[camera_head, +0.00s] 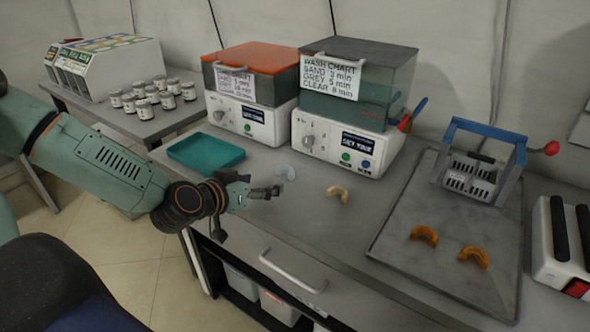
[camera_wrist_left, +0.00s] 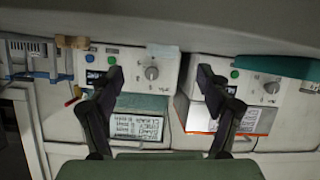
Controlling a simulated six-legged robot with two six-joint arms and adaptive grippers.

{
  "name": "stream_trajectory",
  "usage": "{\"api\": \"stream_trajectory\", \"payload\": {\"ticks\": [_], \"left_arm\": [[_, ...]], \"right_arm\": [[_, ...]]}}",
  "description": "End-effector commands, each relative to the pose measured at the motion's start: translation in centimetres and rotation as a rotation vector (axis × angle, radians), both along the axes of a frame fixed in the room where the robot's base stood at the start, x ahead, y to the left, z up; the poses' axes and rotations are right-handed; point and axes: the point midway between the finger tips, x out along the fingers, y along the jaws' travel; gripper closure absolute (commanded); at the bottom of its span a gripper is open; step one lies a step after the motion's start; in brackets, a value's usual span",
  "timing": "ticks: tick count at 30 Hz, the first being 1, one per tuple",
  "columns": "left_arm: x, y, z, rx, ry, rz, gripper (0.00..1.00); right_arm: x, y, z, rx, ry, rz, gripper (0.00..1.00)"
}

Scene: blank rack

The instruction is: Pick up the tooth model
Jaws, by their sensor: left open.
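Several arch-shaped tooth models lie on the grey bench. A pale blue-white one (camera_head: 285,172) lies right of the teal tray, and a beige one (camera_head: 337,193) lies further right. Two amber ones, one left (camera_head: 425,235) and one right (camera_head: 473,256), lie on a dark plate. My left gripper (camera_head: 262,191) is open and empty at the bench's front edge, just left of and in front of the pale model. In the upside-down left wrist view, the pale model (camera_wrist_left: 162,50) shows between the open fingers, beyond them; the beige one (camera_wrist_left: 73,41) is left. My right gripper is not in view.
The teal tray (camera_head: 205,152) sits left. Two wash machines, orange-lidded (camera_head: 250,123) and grey-lidded (camera_head: 343,143), stand behind the models. The dark plate (camera_head: 400,265) holds a blue-framed press (camera_head: 480,165). Bare bench lies around the beige model. A drawer handle (camera_head: 292,272) projects below the edge.

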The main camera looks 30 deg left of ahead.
Motion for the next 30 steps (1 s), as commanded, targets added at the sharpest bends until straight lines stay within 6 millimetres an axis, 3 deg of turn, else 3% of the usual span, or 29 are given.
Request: {"api": "stream_trajectory", "payload": {"ticks": [8,30], "left_arm": [[0.0,0.2,0.2,0.118,-0.025,-0.047,0.23],[3.9,0.5,-1.4,0.13,-0.027,-0.053,0.23]], "right_arm": [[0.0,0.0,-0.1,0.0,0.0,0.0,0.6],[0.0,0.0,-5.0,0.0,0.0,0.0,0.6]]}}
